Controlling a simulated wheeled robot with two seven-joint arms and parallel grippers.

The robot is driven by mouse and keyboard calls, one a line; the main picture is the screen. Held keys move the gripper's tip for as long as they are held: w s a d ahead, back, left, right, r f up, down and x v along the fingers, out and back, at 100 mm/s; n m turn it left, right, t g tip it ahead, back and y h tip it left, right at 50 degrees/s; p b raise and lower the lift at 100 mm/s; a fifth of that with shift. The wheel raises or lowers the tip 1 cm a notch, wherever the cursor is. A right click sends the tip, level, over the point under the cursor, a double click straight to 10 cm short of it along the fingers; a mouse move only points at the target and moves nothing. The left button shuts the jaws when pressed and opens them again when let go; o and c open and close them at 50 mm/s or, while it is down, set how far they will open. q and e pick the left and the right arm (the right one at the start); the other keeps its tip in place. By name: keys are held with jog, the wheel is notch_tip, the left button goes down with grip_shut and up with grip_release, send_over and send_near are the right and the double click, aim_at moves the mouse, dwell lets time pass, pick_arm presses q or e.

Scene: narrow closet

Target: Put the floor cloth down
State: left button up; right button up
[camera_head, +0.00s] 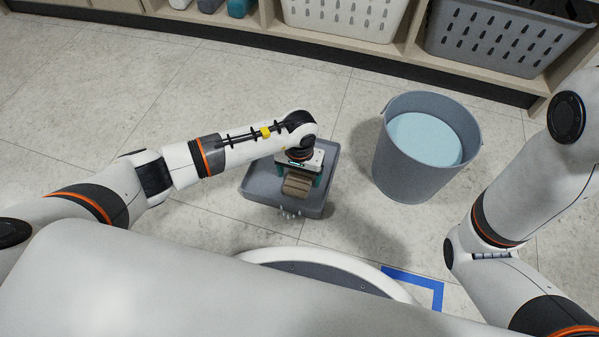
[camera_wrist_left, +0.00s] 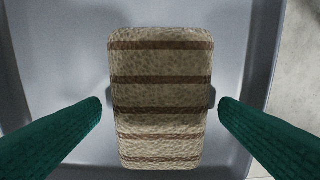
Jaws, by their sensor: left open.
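The floor cloth (camera_head: 297,186) is a beige folded pad with brown stripes. It lies in a grey tray (camera_head: 258,191) on the floor, and the left wrist view shows it (camera_wrist_left: 160,75) lying lengthwise over the tray's grey bottom (camera_wrist_left: 75,30). My left gripper (camera_head: 299,178) is over the tray, pointing down. Its teal fingers (camera_wrist_left: 160,103) are open on either side of the cloth, with a small gap visible at each side. The wrist covers part of the tray and the cloth's far end in the head view. My right gripper is out of view; only its arm shows at right.
A grey bucket (camera_head: 392,165) with pale blue contents (camera_head: 425,138) stands right of the tray. A low shelf (camera_head: 400,65) along the back holds a white basket (camera_head: 345,15) and a grey basket (camera_head: 500,38). Blue tape (camera_head: 425,281) marks the floor in front. The floor at left is clear.

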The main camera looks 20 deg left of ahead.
aim_at(299, 176)
pick_arm(q)
notch_tip(299, 176, up, 12)
jog(key=p, duration=0.8)
jog(key=shift+r, duration=0.1)
